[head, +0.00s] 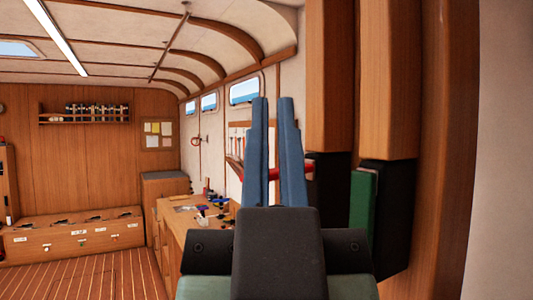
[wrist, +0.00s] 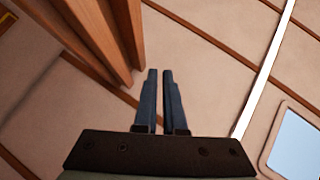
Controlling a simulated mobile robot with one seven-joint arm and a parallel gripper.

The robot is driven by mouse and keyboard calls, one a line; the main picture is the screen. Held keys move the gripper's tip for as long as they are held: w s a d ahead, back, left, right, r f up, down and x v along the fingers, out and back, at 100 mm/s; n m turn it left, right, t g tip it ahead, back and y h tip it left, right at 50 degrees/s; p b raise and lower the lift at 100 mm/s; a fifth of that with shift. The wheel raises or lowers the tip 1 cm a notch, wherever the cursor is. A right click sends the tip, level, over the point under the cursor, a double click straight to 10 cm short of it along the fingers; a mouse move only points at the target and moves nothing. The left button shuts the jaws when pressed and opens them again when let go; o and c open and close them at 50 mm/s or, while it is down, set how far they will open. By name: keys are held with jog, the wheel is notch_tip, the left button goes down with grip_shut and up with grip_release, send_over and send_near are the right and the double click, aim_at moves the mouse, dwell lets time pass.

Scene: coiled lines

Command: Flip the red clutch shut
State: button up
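A red bar (head: 305,169) shows in the head view behind my gripper's fingers and just to their right, beside a black housing. It may be the red clutch, but its shape is mostly hidden and I cannot tell its position. My gripper (head: 273,99) points upward in front of it, with two blue fingers a narrow gap apart and nothing seen between them. In the wrist view my gripper (wrist: 160,71) shows the same slim gap, against the ceiling; no red part shows there.
Wooden posts (head: 391,80) with black lower parts and a green block (head: 362,198) stand close on the right. A workbench (head: 190,225) with small tools runs along the wall behind. A wooden chest (head: 75,240) stands at the far left, with open floor (head: 90,275) before it.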

jog(key=w+r+g+y+p, duration=0.1)
jog(key=p, duration=0.1)
jog(key=w+r+n+g+y+p, duration=0.1)
jog(key=p, duration=0.2)
jog(key=w+r+n+g+p, duration=0.1)
jog(key=w+p, duration=0.1)
jog(key=shift+w+d+r+g+y+p, duration=0.1)
jog(key=shift+d+r+g+y+p, duration=0.25)
jog(key=shift+d+g+y+p, duration=0.05)
grip_shut()
jog(key=n+g+y+p, duration=0.1)
jog(key=n+g+p, duration=0.1)
jog(key=g+p, duration=0.1)
jog(key=s+n+g+y+p, duration=0.1)
jog(key=n+g+y+p, duration=0.1)
jog(key=p, duration=0.3)
jog(key=a+n+g+y+p, duration=0.1)
jog(key=n+g+p, duration=0.1)
jog(key=g+p, duration=0.2)
jog(key=shift+s+r, duration=0.2)
jog(key=shift+r, duration=0.1)
jog(key=w+a+f+p, duration=0.4)
jog(key=w+f+p, duration=0.1)
jog(key=w, duration=0.4)
jog(key=shift+w+f, duration=0.2)
jog(key=shift+f, duration=0.15)
jog(key=shift+f, duration=0.1)
